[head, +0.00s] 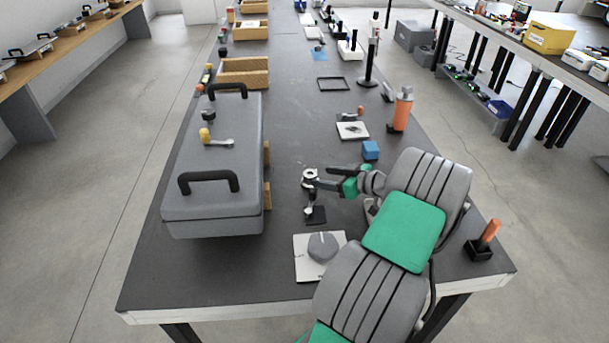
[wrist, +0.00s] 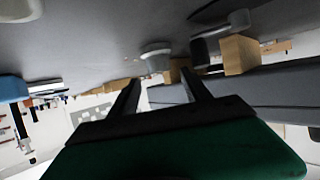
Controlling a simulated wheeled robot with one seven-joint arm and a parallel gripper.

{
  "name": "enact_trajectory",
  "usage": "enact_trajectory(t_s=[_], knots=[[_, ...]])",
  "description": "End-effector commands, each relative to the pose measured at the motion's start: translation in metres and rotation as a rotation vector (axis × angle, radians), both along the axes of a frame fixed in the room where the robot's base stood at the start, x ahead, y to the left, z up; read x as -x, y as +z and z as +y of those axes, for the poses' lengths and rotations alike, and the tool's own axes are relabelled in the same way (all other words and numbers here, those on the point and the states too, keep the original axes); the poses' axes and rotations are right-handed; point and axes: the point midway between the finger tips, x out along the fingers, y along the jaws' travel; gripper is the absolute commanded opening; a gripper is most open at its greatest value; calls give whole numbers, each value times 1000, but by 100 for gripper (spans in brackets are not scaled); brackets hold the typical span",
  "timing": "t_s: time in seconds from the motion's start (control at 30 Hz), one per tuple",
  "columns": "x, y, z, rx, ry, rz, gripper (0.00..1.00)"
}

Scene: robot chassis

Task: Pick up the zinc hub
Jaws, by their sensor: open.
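A small pale metallic round part, which looks like the zinc hub (head: 309,175), stands on the dark tabletop right of the large grey case. In the wrist view a light grey round part (wrist: 155,48) shows just beyond the fingertips, seemingly the same hub. My gripper (head: 328,178) reaches in from the right, low over the table, with its dark fingers pointing left towards the hub. In the wrist view my gripper (wrist: 160,76) has its two fingers apart with nothing held between them. Whether a finger touches the hub I cannot tell.
The grey case (head: 228,150) with black handles fills the table's left side. A black block (head: 316,214) and a white plate with a grey piece (head: 305,262) lie nearer. A blue cube (head: 370,150) and an orange bottle (head: 402,110) stand behind my arm.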

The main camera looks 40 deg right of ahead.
Motion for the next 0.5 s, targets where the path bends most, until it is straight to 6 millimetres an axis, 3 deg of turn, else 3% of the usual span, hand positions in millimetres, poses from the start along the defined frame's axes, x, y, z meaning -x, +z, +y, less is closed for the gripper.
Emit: enact_trajectory(t_s=[0.4, 0.5], knots=[[-59, -25, 11, -1, 0, 1, 57], [-64, -27, 12, -1, -1, 0, 57]])
